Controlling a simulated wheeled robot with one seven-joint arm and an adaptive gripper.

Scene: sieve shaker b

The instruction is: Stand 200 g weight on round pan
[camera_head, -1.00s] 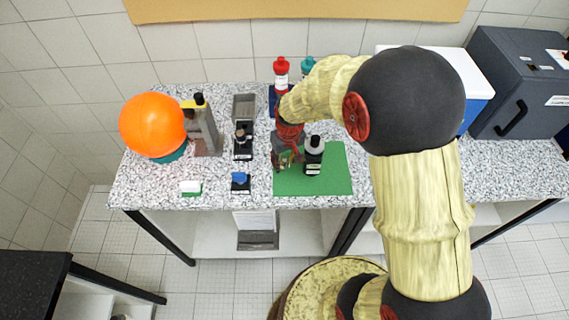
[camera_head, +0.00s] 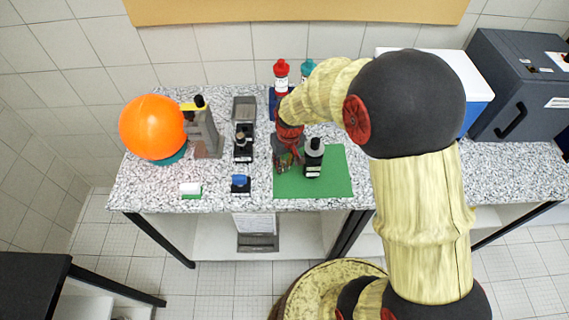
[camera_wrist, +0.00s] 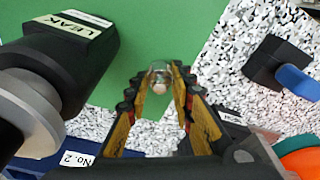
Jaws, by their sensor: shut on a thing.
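My gripper (camera_wrist: 160,82) is shut on a small shiny thing (camera_wrist: 160,76) with a pinkish middle, which I take to be the 200 g weight. In the wrist view it sits between the fingertips, with the green mat behind it. The held thing cannot be made out there. I cannot pick out a round pan with certainty in either view.
The green mat (camera_head: 328,186) lies on the speckled bench. A blue-topped black block (camera_head: 240,185), a small dark stand (camera_head: 243,150), a grey tray (camera_head: 244,103) and an orange ball (camera_head: 152,126) are left. A red-capped bottle (camera_head: 281,76) stands behind.

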